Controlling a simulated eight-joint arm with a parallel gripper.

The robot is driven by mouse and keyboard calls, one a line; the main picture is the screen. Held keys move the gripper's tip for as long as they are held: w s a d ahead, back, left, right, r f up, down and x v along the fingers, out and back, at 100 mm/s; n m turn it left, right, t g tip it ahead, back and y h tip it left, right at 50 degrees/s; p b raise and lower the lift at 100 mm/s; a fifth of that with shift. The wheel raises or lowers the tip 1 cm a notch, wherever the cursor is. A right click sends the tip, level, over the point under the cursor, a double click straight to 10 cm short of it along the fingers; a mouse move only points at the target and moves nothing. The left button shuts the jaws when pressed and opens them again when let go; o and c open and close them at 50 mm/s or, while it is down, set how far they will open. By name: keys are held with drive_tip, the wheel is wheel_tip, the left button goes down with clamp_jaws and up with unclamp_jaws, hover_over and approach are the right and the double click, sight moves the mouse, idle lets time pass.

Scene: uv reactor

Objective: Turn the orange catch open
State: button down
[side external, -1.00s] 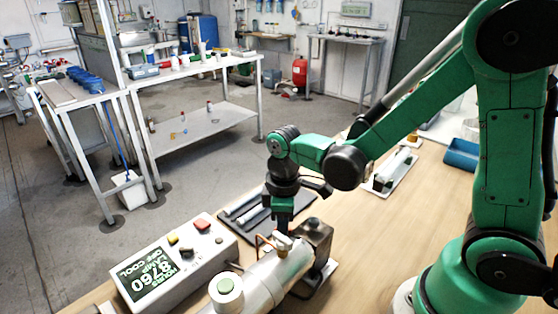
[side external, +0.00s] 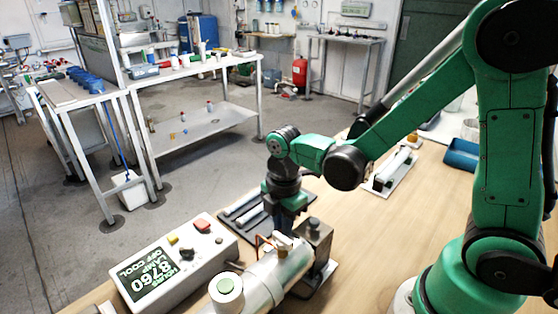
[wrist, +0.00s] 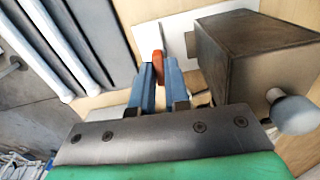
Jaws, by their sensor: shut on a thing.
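The orange catch (wrist: 158,66) shows in the wrist view as a small upright tab between my fingertips, in front of a pale plate. My gripper (wrist: 160,80) is shut on it, with one blue finger on each side. In the side external view my gripper (side external: 288,222) points down behind the silver cylinder (side external: 268,278), beside the dark metal block (side external: 316,240). The catch cannot be made out clearly there, and the fingertips are partly hidden.
The dark block (wrist: 240,60) with a round grey knob (wrist: 292,112) stands close to the right of my fingers. A control box (side external: 172,264) with a display is left of the cylinder. A dark tray (side external: 245,212) with white tubes lies behind. Bare wood shows at right.

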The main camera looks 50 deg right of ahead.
drive_tip(key=shift+n, duration=0.5)
drive_tip(key=c, duration=0.9)
unclamp_jaws()
drive_tip(key=shift+o, duration=0.2)
drive_tip(key=shift+r, duration=2.85)
